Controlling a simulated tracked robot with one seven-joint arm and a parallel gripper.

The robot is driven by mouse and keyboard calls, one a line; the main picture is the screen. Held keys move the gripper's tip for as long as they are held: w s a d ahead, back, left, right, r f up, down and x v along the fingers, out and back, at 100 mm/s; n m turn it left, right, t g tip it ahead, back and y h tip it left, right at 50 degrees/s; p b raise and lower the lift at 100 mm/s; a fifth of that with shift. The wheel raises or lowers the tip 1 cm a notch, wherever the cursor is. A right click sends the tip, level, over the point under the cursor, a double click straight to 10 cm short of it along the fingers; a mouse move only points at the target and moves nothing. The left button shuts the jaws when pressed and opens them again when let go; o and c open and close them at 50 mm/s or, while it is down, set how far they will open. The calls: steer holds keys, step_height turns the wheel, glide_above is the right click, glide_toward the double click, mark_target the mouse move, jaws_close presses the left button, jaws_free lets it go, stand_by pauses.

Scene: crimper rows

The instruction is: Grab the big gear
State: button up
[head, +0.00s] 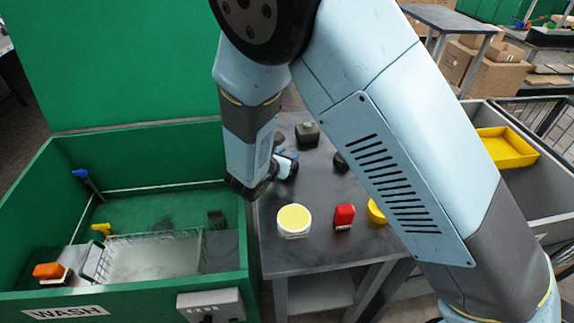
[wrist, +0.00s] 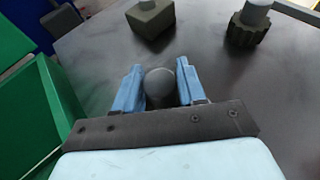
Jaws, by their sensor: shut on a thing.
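My gripper (wrist: 160,82) is shut on a dark grey round-topped piece (wrist: 160,84), with one blue finger on each side of it. The piece's lower part is hidden, so I cannot tell whether it has teeth. In the head view my gripper (head: 287,163) is low over the grey table. A dark toothed gear (wrist: 246,32) with a lighter grey stub on top stands at the upper right of the wrist view, apart from my gripper. In the head view my arm partly covers a dark piece (head: 340,163) to the right of my gripper.
A dark square block (head: 307,133) with a knob stands behind my gripper. A yellow-topped white tub (head: 294,221), a red piece (head: 344,216) and a yellow round piece (head: 375,211) stand nearer the table's front. The green wash bin (head: 247,262) borders the table's left.

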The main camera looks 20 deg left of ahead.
jaws_close()
